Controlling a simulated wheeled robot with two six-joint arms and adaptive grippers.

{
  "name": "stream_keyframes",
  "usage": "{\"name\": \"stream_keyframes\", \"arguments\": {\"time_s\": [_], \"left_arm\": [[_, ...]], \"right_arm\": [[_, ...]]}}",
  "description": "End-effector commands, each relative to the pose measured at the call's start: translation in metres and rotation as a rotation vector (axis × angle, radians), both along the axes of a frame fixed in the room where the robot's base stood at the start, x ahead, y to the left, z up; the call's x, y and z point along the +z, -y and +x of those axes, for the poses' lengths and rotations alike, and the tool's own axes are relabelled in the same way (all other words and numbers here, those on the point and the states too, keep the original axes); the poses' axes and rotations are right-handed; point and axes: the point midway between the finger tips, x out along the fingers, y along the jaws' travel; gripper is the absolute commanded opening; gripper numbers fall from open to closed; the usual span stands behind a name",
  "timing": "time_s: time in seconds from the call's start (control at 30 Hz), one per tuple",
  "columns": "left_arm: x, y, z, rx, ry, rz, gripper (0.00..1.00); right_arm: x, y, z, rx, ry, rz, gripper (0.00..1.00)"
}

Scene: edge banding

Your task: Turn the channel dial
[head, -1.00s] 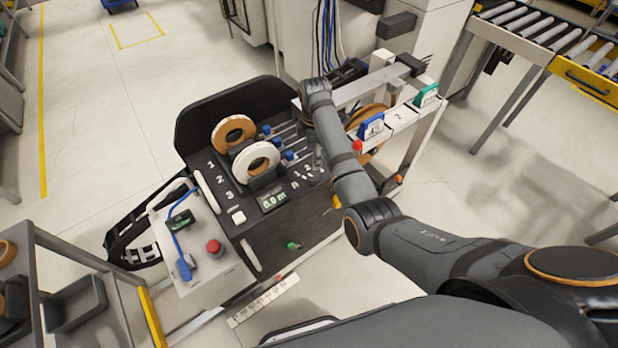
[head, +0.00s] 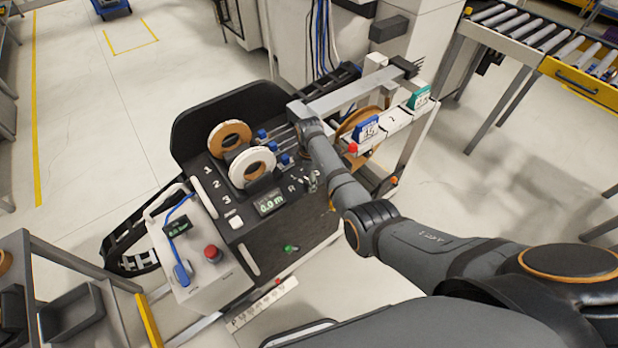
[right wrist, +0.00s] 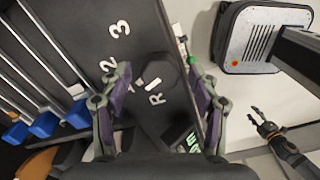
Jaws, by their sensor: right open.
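The channel dial (right wrist: 160,70) is a dark round knob with a white pointer mark, on a dark panel (right wrist: 85,30) lettered 2, 3 and R in the right wrist view. My right gripper (right wrist: 156,85) is open, with one finger on each side of the dial and visible gaps to it. In the head view the right gripper (head: 311,181) is small and low over the panel, beside the R label, and it mostly hides the dial. My left gripper (right wrist: 267,122) shows small at the right of the right wrist view, away from the panel, its fingers apart.
The console carries a brown roll (head: 230,136), a white roll (head: 253,165), blue-capped rods (head: 285,159) and a display reading 0.0 m (head: 270,203). A red button (head: 212,253) and a green knob (head: 290,248) stand nearby. A frame with blue and green tags is behind my right arm.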

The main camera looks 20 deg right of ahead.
Motion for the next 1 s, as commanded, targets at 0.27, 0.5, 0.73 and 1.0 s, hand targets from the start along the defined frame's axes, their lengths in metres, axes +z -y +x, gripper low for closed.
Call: {"name": "stream_keyframes", "arguments": {"time_s": [0.27,0.5,0.73,1.0], "left_arm": [[0.0,0.0,0.0,0.0,-0.001,0.0,0.45],[0.0,0.0,-0.001,0.0,-0.001,0.0,0.45],[0.003,0.0,0.0,0.0,-0.001,0.0,0.45],[0.014,0.0,0.0,0.0,0.0,0.0,0.45]], "right_arm": [[0.0,0.0,0.0,0.0,0.0,0.0,0.33],[0.0,0.0,0.0,0.0,-0.001,0.0,0.07],[0.001,0.0,0.0,-0.032,-0.001,0.0,0.07],[0.002,0.0,0.0,-0.19,-0.003,0.0,0.07]]}}
